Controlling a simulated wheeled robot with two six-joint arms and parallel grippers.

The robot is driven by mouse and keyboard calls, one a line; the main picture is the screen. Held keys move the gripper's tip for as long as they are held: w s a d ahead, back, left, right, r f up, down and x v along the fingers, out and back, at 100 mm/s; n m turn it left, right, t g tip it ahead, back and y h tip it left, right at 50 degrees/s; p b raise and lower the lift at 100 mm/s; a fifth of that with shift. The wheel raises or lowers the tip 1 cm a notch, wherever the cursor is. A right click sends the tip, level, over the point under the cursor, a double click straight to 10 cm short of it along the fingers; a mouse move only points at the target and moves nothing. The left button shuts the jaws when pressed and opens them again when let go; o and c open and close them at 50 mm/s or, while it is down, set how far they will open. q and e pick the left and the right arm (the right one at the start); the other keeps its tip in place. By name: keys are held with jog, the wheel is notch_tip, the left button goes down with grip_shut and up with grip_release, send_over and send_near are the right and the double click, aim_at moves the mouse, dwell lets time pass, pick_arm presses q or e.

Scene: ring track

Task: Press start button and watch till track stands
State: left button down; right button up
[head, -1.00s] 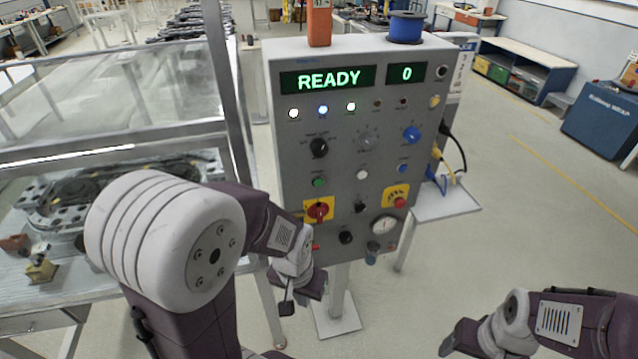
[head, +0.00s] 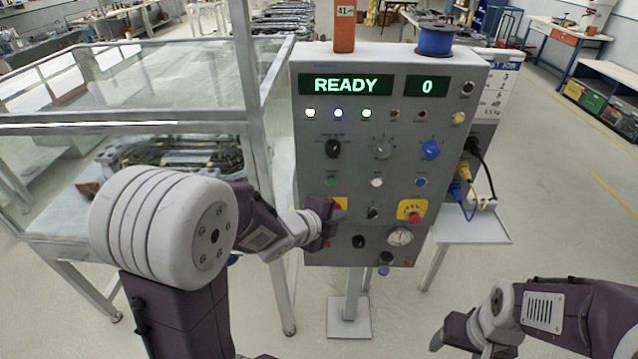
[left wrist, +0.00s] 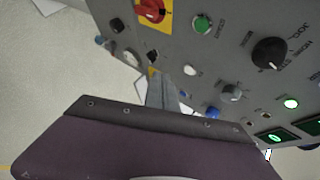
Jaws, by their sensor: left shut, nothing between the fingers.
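The grey control panel (head: 390,225) stands in the middle of the head view. Its display (head: 346,85) reads READY, and a smaller display (head: 427,87) reads 0. A green button (head: 331,181) sits at the left below the black knob; it also shows in the left wrist view (left wrist: 201,25). My left gripper (head: 322,224) is shut and empty, just below the green button, covering most of the red switch on its yellow plate. I cannot tell whether it touches the panel. The track (head: 185,150) is in the glazed case at left, partly hidden by my arm. My right gripper (head: 447,336) is low at right, its jaws unclear.
A red emergency button (head: 413,216) on a yellow plate is at the panel's lower right. A white button (head: 376,181) and a blue button (head: 420,182) share the green button's row. The glazed case's frame post (head: 250,90) stands close left of the panel.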

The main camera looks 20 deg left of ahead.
aim_at(332, 181)
pick_arm(q)
jog(key=shift+n, duration=0.3)
jog(key=w+a+p, duration=0.1)
jog(key=w, duration=0.1)
jog(key=w+a+p, duration=0.1)
jog(key=w+a, duration=0.1)
jog(key=w, duration=0.1)
jog(key=w+a+p, duration=0.1)
jog(key=w+a, duration=0.1)
jog(key=w, duration=0.1)
jog(key=shift+w+f, duration=0.15)
jog(key=shift+f, duration=0.05)
pick_arm(e)
jog(key=r, duration=0.4)
jog(key=shift+a, duration=0.4)
pick_arm(q)
jog(key=shift+p, duration=0.3)
dwell(0.9)
jog(key=shift+w, duration=0.4)
pick_arm(e)
jog(key=shift+w+r, duration=0.1)
